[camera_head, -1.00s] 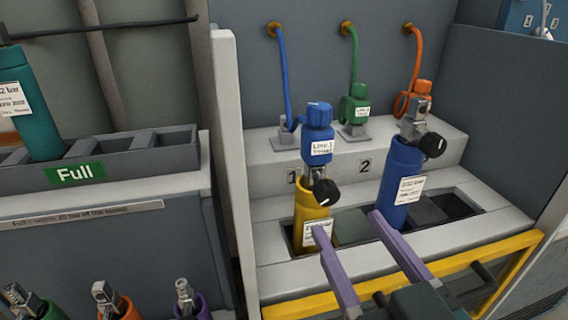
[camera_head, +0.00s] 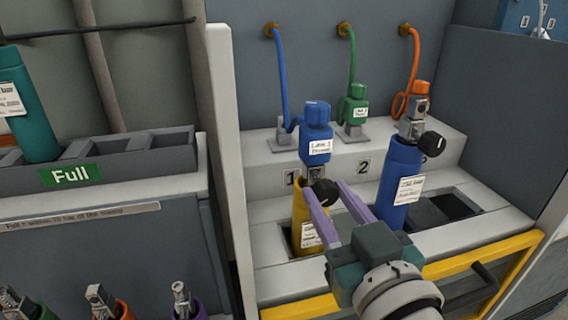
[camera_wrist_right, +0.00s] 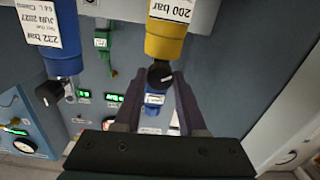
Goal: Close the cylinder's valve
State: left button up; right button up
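A yellow cylinder (camera_head: 299,213) stands in the left slot of the bench, in front of the number 1. Its black valve knob (camera_head: 325,192) faces outward, below a blue regulator (camera_head: 316,135) on its top. In the right wrist view the knob (camera_wrist_right: 160,74) hangs under the yellow cylinder (camera_wrist_right: 165,42). My right gripper (camera_head: 323,188) has its two purple fingers open, one on each side of the knob. The wrist view shows the fingertips (camera_wrist_right: 158,78) beside the knob with small gaps, so it does not look gripped. My left gripper is not in view.
A blue cylinder (camera_head: 399,187) with its own black knob (camera_head: 431,144) stands close on the right. A yellow frame (camera_head: 480,258) edges the bench front. A rack marked Full (camera_head: 72,175) is at left.

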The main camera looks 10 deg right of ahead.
grip_shut()
jog(key=shift+m, duration=0.3)
jog(key=m, duration=0.4)
jog(key=shift+m, duration=0.4)
jog(key=m, duration=0.5)
jog(key=m+b, duration=0.1)
jog(key=m, duration=0.5)
jog(key=shift+m, duration=0.4)
jog(key=m+b, duration=0.1)
jog(key=m, duration=0.2)
jog(key=shift+f, duration=0.1)
jog(key=shift+m+b, duration=0.55)
jog(key=shift+m, duration=1.25)
